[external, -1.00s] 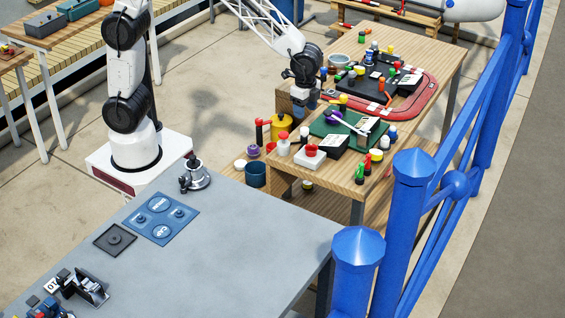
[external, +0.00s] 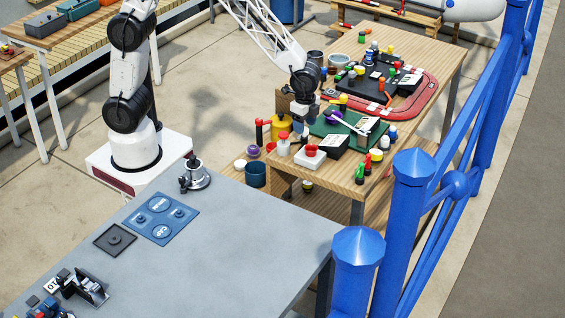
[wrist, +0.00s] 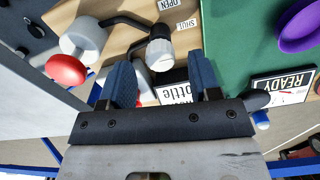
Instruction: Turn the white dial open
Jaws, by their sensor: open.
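In the wrist view, a white round knob (wrist: 85,40) sits at the upper left, with a black bent arm running right from it. The arm leads to a black-topped, whitish cylindrical piece (wrist: 160,52) near the OPEN label (wrist: 170,4) and SHUT label (wrist: 186,24). I cannot tell surely which of these is the dial. My gripper (wrist: 162,78) is open, its blue fingers on either side below the cylindrical piece, nothing visibly held. In the external view my gripper (external: 298,128) is low over the near part of the wooden table; the dial is not clear there.
A white box with a red button (external: 311,151) is close in front. Several small coloured items crowd the wooden table (external: 340,180).

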